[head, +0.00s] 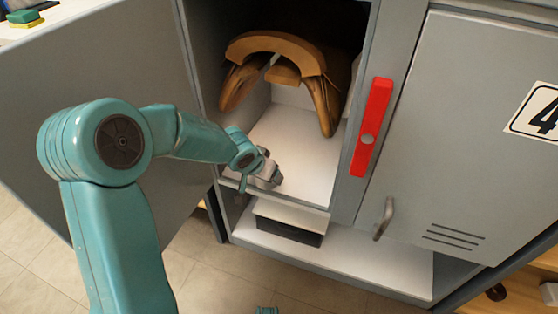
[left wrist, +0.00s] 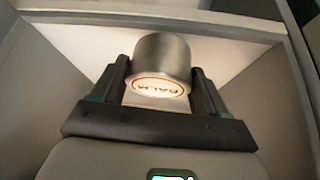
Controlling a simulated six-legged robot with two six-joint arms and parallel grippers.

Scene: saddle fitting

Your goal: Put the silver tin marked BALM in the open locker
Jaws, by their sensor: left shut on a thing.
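The silver tin (left wrist: 163,58) marked BALM is between the two dark fingers of my left gripper (left wrist: 160,84) in the left wrist view. The gripper is shut on it, and its label reads upside down there. In the head view my left gripper (head: 266,172) is at the front of the open locker (head: 300,145), over the front part of its white floor. I cannot tell whether the tin touches that floor.
A brown saddle (head: 277,50) sits above the floor at the back of the locker. The open grey door (head: 95,65) stands at left. A red handle (head: 371,125) is on the right post, beside closed locker 4 (head: 475,120). A dark box (head: 288,230) is on the lower shelf.

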